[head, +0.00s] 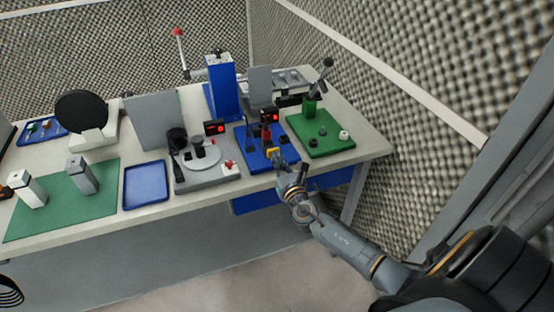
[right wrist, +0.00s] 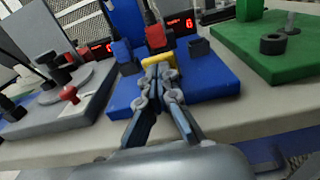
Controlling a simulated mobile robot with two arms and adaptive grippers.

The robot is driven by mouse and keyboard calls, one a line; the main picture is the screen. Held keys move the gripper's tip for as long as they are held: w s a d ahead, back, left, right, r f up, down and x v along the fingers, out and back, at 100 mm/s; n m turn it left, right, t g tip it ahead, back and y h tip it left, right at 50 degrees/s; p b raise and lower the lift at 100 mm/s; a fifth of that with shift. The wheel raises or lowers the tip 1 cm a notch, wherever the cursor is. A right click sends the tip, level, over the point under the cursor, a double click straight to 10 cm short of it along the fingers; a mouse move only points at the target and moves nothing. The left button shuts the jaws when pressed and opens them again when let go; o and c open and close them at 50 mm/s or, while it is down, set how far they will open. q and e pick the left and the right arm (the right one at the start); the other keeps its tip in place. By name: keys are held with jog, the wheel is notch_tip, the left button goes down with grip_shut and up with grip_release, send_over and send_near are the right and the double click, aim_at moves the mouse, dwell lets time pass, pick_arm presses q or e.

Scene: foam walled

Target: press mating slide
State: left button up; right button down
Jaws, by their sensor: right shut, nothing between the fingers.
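A blue fixture plate (head: 253,158) lies on the workbench and also shows in the right wrist view (right wrist: 218,86). On it stand dark blue blocks, a red block (right wrist: 155,37) and, at the front, a yellow piece (right wrist: 152,60); the yellow piece also shows in the head view (head: 272,152). My right gripper (right wrist: 160,70) is shut and empty, its tips just in front of the yellow piece. I cannot tell whether they touch it. The tips hide part of the yellow piece and the plate. My left gripper is not in view.
A grey station with a round plate (head: 203,160) and red knob (head: 229,165) stands left of the fixture. A green plate with a lever press (head: 322,144) stands right. A blue tray (head: 146,186) and green mat (head: 96,203) lie farther left. Foam walls close the back and right.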

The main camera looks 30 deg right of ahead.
aim_at(269, 145)
dwell(0.3)
jog(key=b+x, duration=0.1)
jog(key=x, duration=0.1)
jog(key=shift+w+d, duration=0.1)
jog(key=shift+w, duration=0.3)
jog(key=shift+w+r, duration=0.1)
jog(key=shift+w, duration=0.05)
jog(key=shift+d+r, duration=0.1)
jog(key=shift+r, duration=0.05)
